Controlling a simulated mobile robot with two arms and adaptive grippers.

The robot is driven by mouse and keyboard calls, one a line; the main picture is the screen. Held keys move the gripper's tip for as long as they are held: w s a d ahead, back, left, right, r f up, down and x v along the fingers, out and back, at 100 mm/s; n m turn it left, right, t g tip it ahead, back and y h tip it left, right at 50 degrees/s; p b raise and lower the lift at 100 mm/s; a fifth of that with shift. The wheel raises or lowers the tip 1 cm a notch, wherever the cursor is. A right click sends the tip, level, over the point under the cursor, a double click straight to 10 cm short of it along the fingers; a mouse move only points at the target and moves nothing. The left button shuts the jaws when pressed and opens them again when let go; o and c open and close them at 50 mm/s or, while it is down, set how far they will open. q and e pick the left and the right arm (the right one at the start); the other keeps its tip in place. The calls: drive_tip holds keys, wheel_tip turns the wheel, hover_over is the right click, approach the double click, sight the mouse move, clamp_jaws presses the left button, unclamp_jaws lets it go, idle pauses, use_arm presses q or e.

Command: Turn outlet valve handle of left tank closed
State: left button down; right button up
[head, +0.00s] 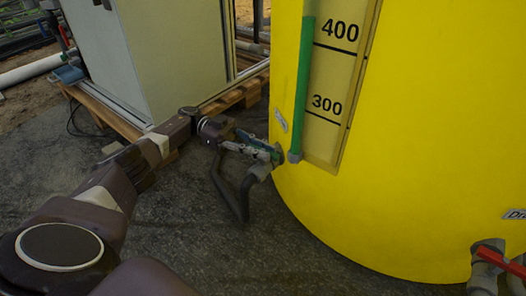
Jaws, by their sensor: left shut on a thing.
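A large yellow tank (420,150) fills the right half of the head view. At its lower left side, beside a small label, an outlet valve (262,171) joins a dark bent pipe. My left gripper (258,148) reaches in from the left and is shut at this valve. The valve handle lies between or behind the fingers, where a little green shows. Most of the handle is hidden, so its exact angle cannot be told. My right gripper is not in view.
A green level tube (303,90) stands on the tank close to my left gripper. A red-handled valve (499,262) is at the lower right. A pale cabinet (170,60) stands on a wooden pallet (242,94) behind my arm. The dark floor between is mostly clear.

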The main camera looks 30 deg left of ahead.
use_arm(q)
drive_tip(key=shift+s+d+f, duration=0.1)
drive_tip(key=c, duration=1.9)
unclamp_jaws()
drive_tip(key=shift+c, duration=0.2)
wheel_tip(320, 180, up, 10)
drive_tip(key=shift+r, duration=0.1)
drive_tip(key=shift+o, duration=0.7)
